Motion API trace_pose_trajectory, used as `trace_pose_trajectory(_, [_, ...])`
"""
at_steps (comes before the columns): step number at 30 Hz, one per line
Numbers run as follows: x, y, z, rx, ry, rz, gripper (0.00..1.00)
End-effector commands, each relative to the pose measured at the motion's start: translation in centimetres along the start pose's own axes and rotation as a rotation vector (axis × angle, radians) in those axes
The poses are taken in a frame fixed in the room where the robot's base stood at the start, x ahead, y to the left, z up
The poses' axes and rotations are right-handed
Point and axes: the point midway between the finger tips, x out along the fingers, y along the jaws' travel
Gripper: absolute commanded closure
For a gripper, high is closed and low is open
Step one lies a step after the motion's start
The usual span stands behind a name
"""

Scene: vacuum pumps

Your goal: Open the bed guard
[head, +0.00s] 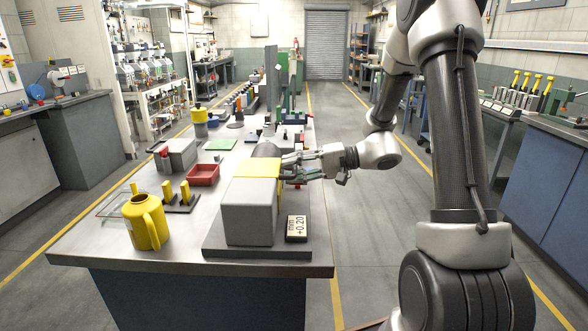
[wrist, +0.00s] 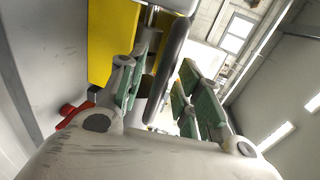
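The bed guard appears to be the yellow panel (head: 258,167) on the grey block-shaped machine (head: 248,212) near the front of the bench. The yellow panel also shows in the wrist view (wrist: 112,42), with a dark rounded bar (wrist: 172,62) beside it that looks like a handle. My gripper (head: 293,170) reaches in from the right, at the machine's right side. In the wrist view, the green-padded fingers of my gripper (wrist: 157,95) are spread, with the bar between them. Gaps show beside the bar, so the fingers do not look closed on it. The far fingertip contact is unclear.
A yellow jug (head: 146,222), a red tray (head: 202,175) and a grey block (head: 176,155) stand to the left.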

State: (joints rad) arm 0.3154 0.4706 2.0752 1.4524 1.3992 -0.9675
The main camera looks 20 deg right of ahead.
Motion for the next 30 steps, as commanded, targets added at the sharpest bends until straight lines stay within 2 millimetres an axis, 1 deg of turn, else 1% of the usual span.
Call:
trace_pose_trajectory(4, [0.0, 0.0, 0.0, 0.0, 0.0, 0.0, 0.66])
trace_pose_trajectory(8, [0.0, 0.0, 0.0, 0.0, 0.0, 0.0, 0.89])
trace_pose_trajectory(9, [0.0, 0.0, 0.0, 0.0, 0.0, 0.0, 0.96])
trace_pose_trajectory(10, [0.0, 0.0, 0.0, 0.0, 0.0, 0.0, 1.0])
trace_pose_trajectory(17, [0.0, 0.0, 0.0, 0.0, 0.0, 0.002, 1.0])
trace_pose_trajectory(22, [-0.1, -0.4, 0.0, -0.004, -0.001, 0.023, 1.0])
trace_pose_trajectory(26, [-0.2, -1.2, 0.0, -0.006, -0.001, 0.069, 1.0])
trace_pose_trajectory(30, [-0.2, -2.6, 0.0, -0.009, -0.001, 0.154, 1.0])
